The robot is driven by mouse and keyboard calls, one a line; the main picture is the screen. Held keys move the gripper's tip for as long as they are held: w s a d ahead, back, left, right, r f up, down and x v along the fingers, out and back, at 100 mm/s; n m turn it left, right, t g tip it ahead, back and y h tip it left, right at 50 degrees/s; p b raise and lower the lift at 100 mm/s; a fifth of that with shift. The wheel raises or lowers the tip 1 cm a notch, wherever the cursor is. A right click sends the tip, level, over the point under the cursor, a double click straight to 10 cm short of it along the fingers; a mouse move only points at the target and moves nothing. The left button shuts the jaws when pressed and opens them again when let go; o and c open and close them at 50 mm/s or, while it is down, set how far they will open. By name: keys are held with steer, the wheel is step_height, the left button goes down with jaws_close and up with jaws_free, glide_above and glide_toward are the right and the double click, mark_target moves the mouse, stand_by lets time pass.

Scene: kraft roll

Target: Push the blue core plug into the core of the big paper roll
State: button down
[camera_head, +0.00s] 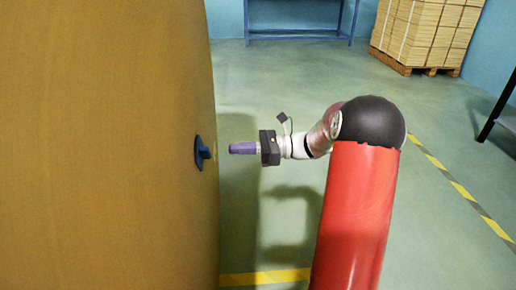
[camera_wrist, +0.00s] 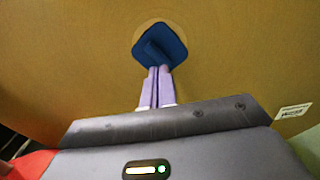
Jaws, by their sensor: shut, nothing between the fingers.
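The big paper roll (camera_head: 100,150) is a large brown surface filling the left of the head view; it also fills most of the wrist view (camera_wrist: 60,70). The blue core plug (camera_head: 200,153) sits at the roll's end face, its flange against or close to the face and a knob sticking out. In the wrist view the plug (camera_wrist: 174,48) shows as a blue rounded square with a raised grip. My gripper (camera_head: 231,148) has purple fingers, shut and empty, pointing at the plug. In the head view a gap shows between fingertips and knob. How deep the plug sits is hidden.
A pallet of stacked boxes (camera_head: 428,32) stands at the back right, and a blue bench frame (camera_head: 297,35) at the back. Yellow floor tape (camera_head: 428,152) runs on the right. The floor (camera_head: 270,85) behind my gripper is clear. A white label (camera_wrist: 293,111) is on the roll.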

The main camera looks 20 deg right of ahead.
mark_target(201, 153)
steer(key=x, duration=0.4)
steer(key=shift+w+a, duration=0.15)
steer(key=shift+a, duration=0.25)
